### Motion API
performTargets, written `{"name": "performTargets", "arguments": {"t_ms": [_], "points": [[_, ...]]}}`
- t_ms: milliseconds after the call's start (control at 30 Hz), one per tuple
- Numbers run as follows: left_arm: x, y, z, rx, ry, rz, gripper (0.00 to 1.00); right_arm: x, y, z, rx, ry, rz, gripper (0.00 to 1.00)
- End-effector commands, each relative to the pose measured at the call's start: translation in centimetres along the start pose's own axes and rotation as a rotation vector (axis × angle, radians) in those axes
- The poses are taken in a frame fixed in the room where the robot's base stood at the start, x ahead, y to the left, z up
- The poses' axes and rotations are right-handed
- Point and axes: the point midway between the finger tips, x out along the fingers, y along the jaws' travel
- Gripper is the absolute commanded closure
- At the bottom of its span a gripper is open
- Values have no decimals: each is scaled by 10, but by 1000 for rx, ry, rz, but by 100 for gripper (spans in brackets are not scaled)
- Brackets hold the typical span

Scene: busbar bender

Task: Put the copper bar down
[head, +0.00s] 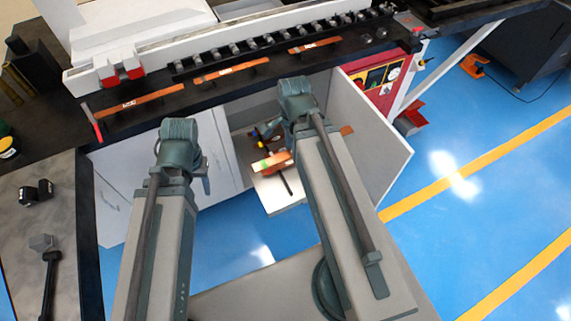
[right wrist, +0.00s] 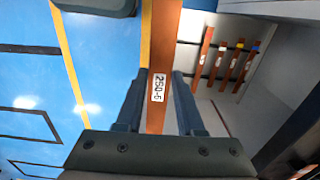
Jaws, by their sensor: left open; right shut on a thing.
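In the head view my right arm hides that gripper, in front of the open cabinet under the bench. An orange-brown bar end (head: 347,130) shows just right of that arm. My left gripper (head: 204,180) is mostly hidden behind its own wrist, in front of the white cabinet doors; it is open.
Several copper bars with coloured tags (right wrist: 222,62) lie inside the cabinet. Three labelled bars (head: 232,72) lie along the bench's black front edge (head: 215,95). An open cabinet door (head: 375,150) stands right of my right arm.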

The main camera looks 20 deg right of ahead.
Motion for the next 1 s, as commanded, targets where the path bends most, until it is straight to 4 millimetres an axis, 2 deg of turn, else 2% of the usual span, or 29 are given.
{"name": "performTargets", "arguments": {"t_ms": [167, 367, 567, 1000], "points": [[7, 1, -1, 0, 0, 0, 50, 7, -1, 0, 0, 1, 0, 100], [36, 4, -2, 0, 0, 0, 50, 37, -1, 0, 1, 1, 0, 100], [86, 8, -5, 0, 0, 0, 50, 87, -3, 2, 2, 1, 0, 100], [211, 20, -13, 0, 0, 0, 50, 213, -7, 5, 6, 1, 0, 100]]}}
